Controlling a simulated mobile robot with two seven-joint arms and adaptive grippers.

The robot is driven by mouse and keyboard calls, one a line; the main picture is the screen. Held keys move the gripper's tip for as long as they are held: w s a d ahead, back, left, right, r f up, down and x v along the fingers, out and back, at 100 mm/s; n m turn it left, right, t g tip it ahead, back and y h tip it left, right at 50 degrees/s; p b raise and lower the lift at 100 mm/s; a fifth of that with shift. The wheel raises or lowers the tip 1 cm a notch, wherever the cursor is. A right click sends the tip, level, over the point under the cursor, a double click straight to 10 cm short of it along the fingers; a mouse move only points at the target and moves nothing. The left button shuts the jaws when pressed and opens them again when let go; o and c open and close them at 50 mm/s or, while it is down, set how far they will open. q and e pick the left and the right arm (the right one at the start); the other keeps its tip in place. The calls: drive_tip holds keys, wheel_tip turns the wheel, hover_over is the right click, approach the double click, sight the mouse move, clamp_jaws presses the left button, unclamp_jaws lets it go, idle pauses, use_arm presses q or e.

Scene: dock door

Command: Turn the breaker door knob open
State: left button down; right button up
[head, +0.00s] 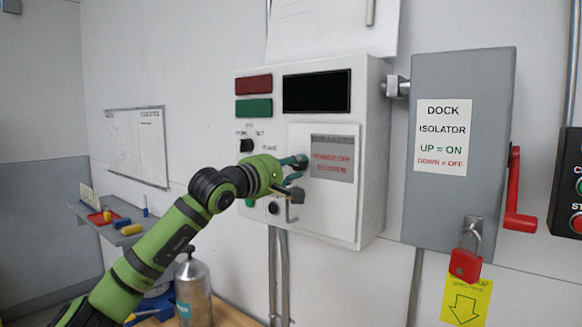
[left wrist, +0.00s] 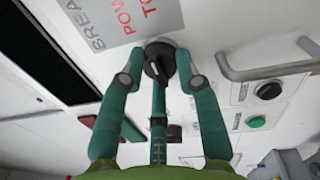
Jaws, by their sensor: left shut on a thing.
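The breaker door (head: 335,215) is a pale panel, lying flat against the white control box, with a grey label with red print. Its black knob (left wrist: 159,63) shows in the left wrist view, next to the label. My left gripper (head: 298,168) reaches the door's left edge from the left. In the left wrist view the green fingers of this gripper (left wrist: 161,56) stand one on each side of the knob and are shut on it. In the head view the fingers mostly hide the knob. My right gripper is in neither view.
A metal bar handle (left wrist: 265,70) is beside the knob. The control box (head: 372,130) carries several buttons and a dark display (head: 316,91). A grey isolator box (head: 460,75) with a red lever (head: 514,190) and padlock (head: 465,264) hangs at right. A metal bottle (head: 193,290) stands below.

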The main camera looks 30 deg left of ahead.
use_arm(q)
drive_tip(key=shift+r, duration=0.15)
drive_tip(key=c, duration=1)
unclamp_jaws()
drive_tip(key=shift+o, duration=0.6)
drive_tip(key=shift+d, duration=0.1)
drive_tip(key=shift+s+f, duration=0.25)
drive_tip(key=shift+s, duration=0.2)
drive_tip(key=s, duration=1.1)
drive_tip(key=shift+a+f, duration=0.2)
drive_tip(key=shift+a, duration=0.25)
